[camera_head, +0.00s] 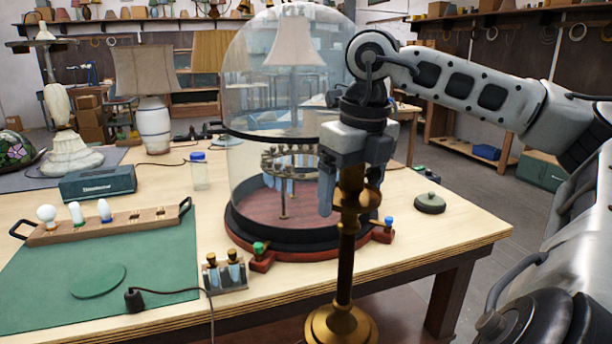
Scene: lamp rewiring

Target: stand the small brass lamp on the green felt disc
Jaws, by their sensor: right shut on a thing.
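The small brass lamp (346,258) is upright at the front of the view, with a dark stem and a round brass foot (341,326). My right gripper (350,190) is shut on its upper part, with fingers pointing down. The foot shows in front of the table's front edge, apart from the tabletop. The green felt disc (98,281) lies flat and bare on the green mat (40,308), well to the left of the lamp. My left gripper is not in view.
A glass dome (250,120) on a dark round base stands just behind the lamp. A small rack (225,276) and a cord with a black plug (134,299) lie between lamp and disc. A wooden bulb tray (110,222) stands behind the disc.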

